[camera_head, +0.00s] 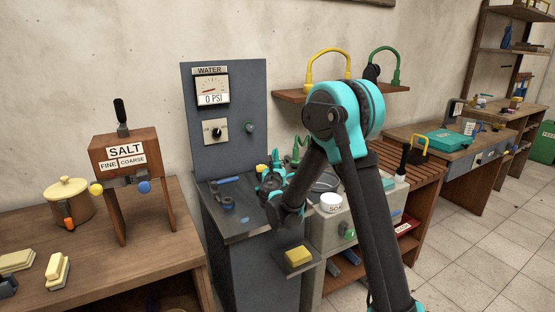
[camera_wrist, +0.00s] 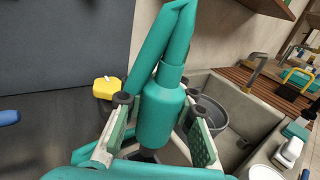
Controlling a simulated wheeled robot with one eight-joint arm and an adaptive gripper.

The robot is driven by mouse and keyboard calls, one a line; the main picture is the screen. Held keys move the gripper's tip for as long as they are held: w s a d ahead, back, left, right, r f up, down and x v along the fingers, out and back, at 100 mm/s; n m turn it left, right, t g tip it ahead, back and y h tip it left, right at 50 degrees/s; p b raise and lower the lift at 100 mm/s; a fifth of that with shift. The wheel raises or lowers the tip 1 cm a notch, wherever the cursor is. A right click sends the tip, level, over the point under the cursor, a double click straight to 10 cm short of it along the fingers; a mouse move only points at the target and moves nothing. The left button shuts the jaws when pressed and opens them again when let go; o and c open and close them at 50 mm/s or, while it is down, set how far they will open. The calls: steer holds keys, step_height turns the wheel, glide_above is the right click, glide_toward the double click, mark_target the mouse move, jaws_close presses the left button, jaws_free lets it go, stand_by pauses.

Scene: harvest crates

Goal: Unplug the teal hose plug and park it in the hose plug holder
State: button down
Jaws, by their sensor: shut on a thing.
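In the wrist view, the teal hose plug (camera_wrist: 160,115) stands upright between the two fingers of my gripper (camera_wrist: 157,100), and its teal hose bends over at the top. My gripper is shut on the plug. A dark part shows below the plug; I cannot tell whether it is a socket. In the head view, my gripper (camera_head: 271,178) is over the grey counter in front of the water panel (camera_head: 225,105), with a teal tip (camera_head: 276,156) showing above it. I cannot make out the hose plug holder for certain.
The panel carries a gauge (camera_head: 211,88) reading 0 PSI and a knob (camera_head: 214,131). Dark and blue items (camera_head: 227,200) lie on the counter left of my gripper. A yellow block (camera_head: 298,256) sits in front. A sink (camera_wrist: 245,110) is on the right.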

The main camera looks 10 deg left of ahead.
steer(key=shift+f, duration=0.55)
steer(key=shift+f, duration=2.05)
stand_by(0.9)
steer(key=c, duration=1.2)
jaws_free()
steer(key=shift+o, duration=0.2)
steer(key=s, duration=1.2)
steer(key=shift+d, duration=0.1)
